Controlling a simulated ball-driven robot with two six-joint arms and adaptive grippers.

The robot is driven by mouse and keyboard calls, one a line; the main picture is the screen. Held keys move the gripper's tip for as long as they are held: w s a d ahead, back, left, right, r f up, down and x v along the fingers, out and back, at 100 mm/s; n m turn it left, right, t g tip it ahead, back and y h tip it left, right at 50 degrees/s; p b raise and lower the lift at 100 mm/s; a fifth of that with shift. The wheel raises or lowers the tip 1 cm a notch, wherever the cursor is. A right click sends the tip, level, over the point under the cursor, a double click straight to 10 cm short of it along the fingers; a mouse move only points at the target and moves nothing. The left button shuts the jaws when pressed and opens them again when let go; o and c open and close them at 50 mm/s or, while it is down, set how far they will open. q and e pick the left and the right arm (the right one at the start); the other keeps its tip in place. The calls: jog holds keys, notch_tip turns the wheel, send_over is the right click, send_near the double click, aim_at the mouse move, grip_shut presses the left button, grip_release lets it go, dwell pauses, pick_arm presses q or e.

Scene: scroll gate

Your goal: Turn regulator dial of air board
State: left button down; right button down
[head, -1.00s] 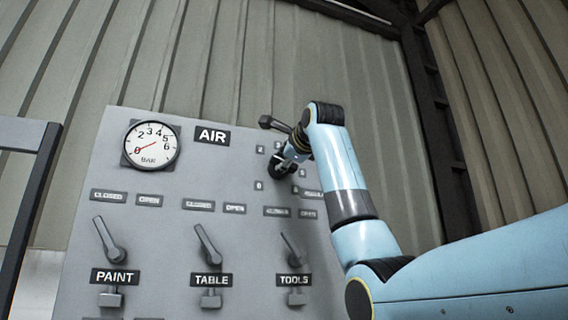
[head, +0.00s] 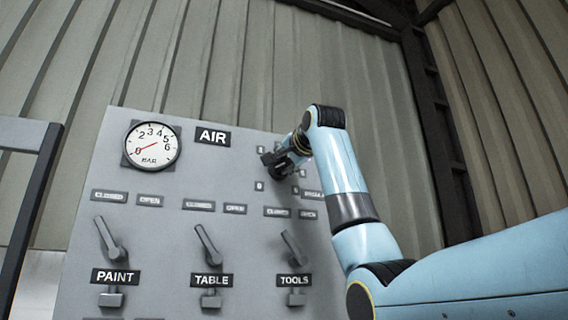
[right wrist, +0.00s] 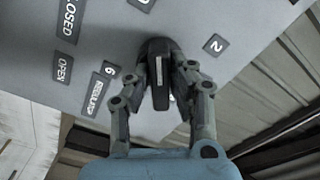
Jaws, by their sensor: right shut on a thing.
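The regulator dial (right wrist: 159,75) is a black knob with a pale mark line on the air board (head: 170,250). In the right wrist view it sits between the two fingers of my right gripper (right wrist: 162,80), which is shut on it. In the head view my right gripper (head: 286,166) is at the board's upper right and hides most of the dial. My left gripper is not in view.
Levers for PAINT (head: 110,240), TABLE (head: 207,244) and TOOLS (head: 294,247) stand below the dial, all tilted to the upper left. A dark frame post (head: 30,215) stands left of the board. A corrugated wall is behind.

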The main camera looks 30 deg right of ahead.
jog(key=shift+f+n, duration=0.2)
jog(key=shift+n, duration=0.9)
jog(key=c, duration=1.2)
grip_release()
jog(key=shift+r, duration=0.1)
jog(key=shift+s, duration=0.3)
jog(key=v, duration=1.1)
jog(key=shift+s, duration=0.2)
